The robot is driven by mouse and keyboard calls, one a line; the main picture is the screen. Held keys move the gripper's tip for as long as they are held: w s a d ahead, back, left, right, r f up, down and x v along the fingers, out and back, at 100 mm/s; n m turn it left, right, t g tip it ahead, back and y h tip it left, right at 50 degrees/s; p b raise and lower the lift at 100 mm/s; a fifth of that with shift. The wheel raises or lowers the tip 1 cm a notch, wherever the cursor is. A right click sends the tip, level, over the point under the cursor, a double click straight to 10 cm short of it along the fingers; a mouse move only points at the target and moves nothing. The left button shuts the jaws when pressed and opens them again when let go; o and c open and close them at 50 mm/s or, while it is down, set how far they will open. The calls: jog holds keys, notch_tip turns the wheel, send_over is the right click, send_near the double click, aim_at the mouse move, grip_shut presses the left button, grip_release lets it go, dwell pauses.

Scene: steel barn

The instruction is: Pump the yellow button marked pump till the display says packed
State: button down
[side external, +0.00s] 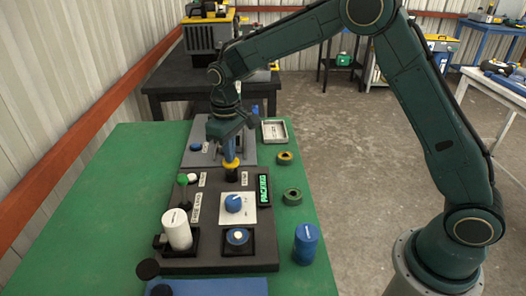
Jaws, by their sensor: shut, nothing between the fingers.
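The yellow button (231,164) sits on a black base at the back of the dark control panel (215,187). My gripper (230,157) points down over it with shut, empty blue fingers. The fingertips are at the button's top and seem to touch it; I cannot tell how far it is pressed. The display (264,190), at the panel's right edge, has lit green letters turned sideways that appear to read PACKED. The small label beside the button is too small to read surely.
Tape rolls (292,197), a blue container (306,243) and a metal tray (274,131) lie right. Green tabletop (90,225) is clear left.

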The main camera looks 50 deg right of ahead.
jog(key=shift+f, duration=0.6)
dwell(0.3)
jog(key=shift+r, duration=3.7)
jog(key=shift+r, duration=0.15)
